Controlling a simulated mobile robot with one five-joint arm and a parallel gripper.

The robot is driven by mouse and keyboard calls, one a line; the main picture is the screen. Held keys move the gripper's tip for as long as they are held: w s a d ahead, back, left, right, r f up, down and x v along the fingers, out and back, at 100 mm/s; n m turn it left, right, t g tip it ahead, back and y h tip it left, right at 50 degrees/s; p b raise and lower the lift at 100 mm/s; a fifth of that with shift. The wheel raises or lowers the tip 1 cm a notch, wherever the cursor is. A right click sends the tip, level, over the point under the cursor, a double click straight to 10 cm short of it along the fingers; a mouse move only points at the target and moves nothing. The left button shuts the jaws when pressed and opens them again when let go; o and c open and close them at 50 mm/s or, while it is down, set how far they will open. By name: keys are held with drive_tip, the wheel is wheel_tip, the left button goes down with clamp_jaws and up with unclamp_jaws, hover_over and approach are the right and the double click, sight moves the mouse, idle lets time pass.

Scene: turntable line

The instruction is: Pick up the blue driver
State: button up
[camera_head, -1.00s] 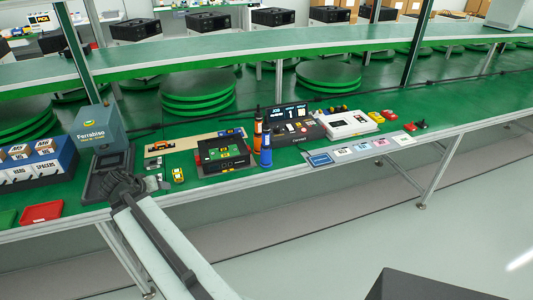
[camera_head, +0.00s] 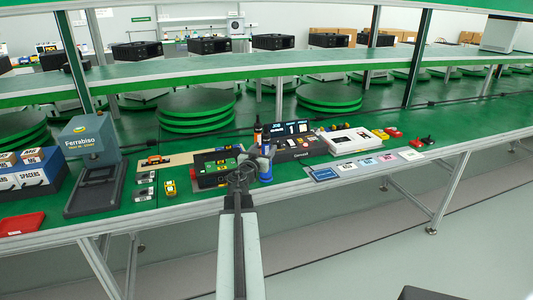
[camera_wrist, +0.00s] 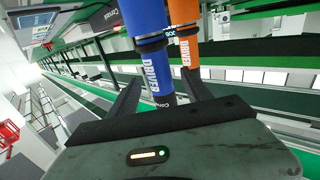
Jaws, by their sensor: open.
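The blue driver (camera_head: 266,168) stands upright near the front edge of the green bench. An orange driver (camera_head: 258,135) stands just behind it. My gripper (camera_head: 246,165) is at the left of the blue driver in the head view, with its jaws open. In the wrist view, the blue driver (camera_wrist: 147,40) and the orange driver (camera_wrist: 188,62), both marked "DRIVER", rise ahead of the open fingers. The blue driver's lower part lies between the two fingers there. I cannot tell whether a finger touches it.
A black device with a green board (camera_head: 212,163) lies left of the drivers. A job console (camera_head: 294,145) and a white box (camera_head: 352,140) stand to the right. Flat cards (camera_head: 367,162) line the front edge.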

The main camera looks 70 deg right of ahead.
drive_tip(key=d, duration=0.5)
drive_tip(key=shift+w+d+r, duration=0.1)
drive_tip(key=shift+w+r, duration=0.05)
drive_tip(key=shift+r, duration=0.05)
clamp_jaws()
drive_tip(key=shift+r+p, duration=0.15)
drive_tip(key=shift+p, duration=0.2)
wheel_tip(320, 180, up, 10)
drive_tip(key=p, duration=0.9)
drive_tip(key=shift+p, duration=0.35)
drive_tip(key=c, duration=0.6)
unclamp_jaws()
clamp_jaws()
